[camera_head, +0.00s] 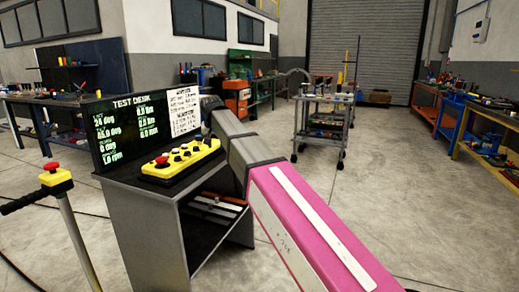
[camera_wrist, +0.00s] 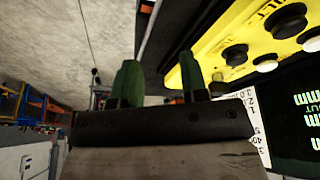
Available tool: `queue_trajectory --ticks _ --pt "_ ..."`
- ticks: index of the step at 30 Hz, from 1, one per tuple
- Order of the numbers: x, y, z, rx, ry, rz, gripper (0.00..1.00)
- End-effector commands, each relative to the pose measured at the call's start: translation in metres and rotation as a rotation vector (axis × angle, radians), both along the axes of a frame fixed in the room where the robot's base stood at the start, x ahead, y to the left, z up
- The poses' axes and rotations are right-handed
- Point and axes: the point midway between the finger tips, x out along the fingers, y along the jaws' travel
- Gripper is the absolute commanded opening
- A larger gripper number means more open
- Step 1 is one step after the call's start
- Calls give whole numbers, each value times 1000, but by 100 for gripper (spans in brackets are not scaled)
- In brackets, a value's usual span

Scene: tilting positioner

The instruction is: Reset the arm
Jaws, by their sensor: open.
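A yellow control box (camera_head: 180,162) with a red mushroom button (camera_head: 162,160) and a row of black and white buttons sits on the test desk (camera_head: 148,205). Behind it stands a black screen (camera_head: 125,130) reading TEST DESK, with a white text sheet (camera_head: 184,111) at its right. In the wrist view, my gripper (camera_wrist: 159,78) is open, its two green fingers apart with nothing between them. The yellow box (camera_wrist: 240,38) lies beside the right finger; I cannot tell if they touch. In the head view, my grey and pink arm reaches to the desk's right end and the fingers are not clear.
A red button on a yellow box (camera_head: 55,178) tops a post at the front left. A wheeled cart (camera_head: 325,125) stands behind my arm. Workbenches (camera_head: 50,97) line the left, and an orange-framed bench (camera_head: 490,150) stands at right. Open concrete floor (camera_head: 420,200) lies between.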

Motion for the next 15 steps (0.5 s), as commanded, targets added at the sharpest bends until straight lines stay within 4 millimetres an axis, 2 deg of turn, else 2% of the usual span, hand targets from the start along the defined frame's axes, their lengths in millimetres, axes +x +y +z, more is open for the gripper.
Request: queue_trajectory --ticks 8,15 --pt "-11 -87 -102 -24 67 -19 40" --pt "-38 -171 -195 -35 136 -39 40"
